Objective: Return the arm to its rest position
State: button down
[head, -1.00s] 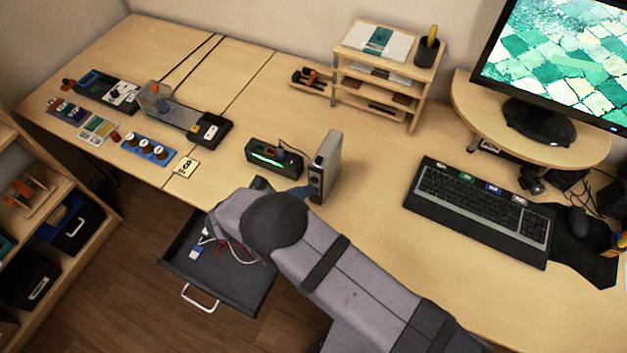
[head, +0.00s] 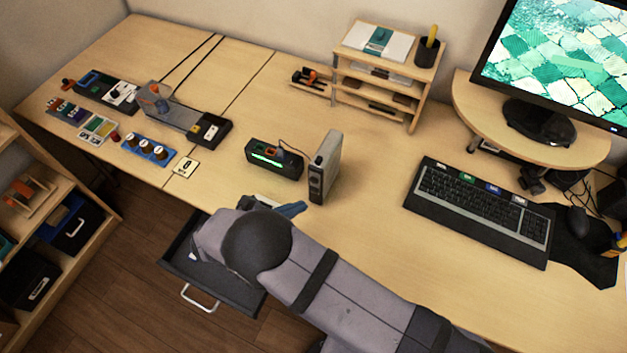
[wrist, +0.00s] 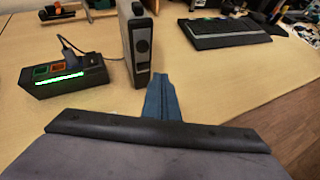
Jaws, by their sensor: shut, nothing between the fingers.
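My gripper (head: 291,209) is at the desk's front edge, over the back of the open drawer, with its blue fingers pointing right. In the wrist view its blue fingers (wrist: 161,97) are together and hold nothing. They point towards the base of a grey upright box (wrist: 139,45), which also stands on the desk in the head view (head: 324,168). I cannot tell whether the fingers touch it. My arm hides most of the drawer's inside.
A black device with a green light strip (head: 273,159) stands left of the grey box, with a cable. The open drawer (head: 240,300) juts out from the desk front. A keyboard (head: 480,210) lies to the right. The desk between the grey box and keyboard is clear.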

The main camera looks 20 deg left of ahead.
jog(key=shift+s, duration=0.45)
jog(key=w+d+r+m+g+h, duration=0.1)
jog(key=w+d+r+m+g, duration=0.2)
jog(key=d, duration=0.4)
jog(key=w+d+r+m+g, duration=0.1)
jog(key=d+r+m+g, duration=0.15)
jog(key=d+m, duration=0.4)
jog(key=w+d+r+m+g+h, duration=0.1)
jog(key=w+d+r+m+g, duration=0.2)
jog(key=d, duration=0.5)
jog(key=s+d+r+m+g+y, duration=0.1)
jog(key=s+d+r+m+y, duration=0.1)
jog(key=d+m, duration=0.6)
jog(key=s+d+r+m+g+y, duration=0.1)
jog(key=s+d+r+m+y, duration=0.2)
jog(key=m, duration=0.7)
jog(key=s+d+y, duration=0.2)
jog(key=s+d, duration=0.2)
jog(key=d, duration=0.1)
jog(key=shift+s+g, duration=0.15)
jog(key=shift+g, duration=0.2)
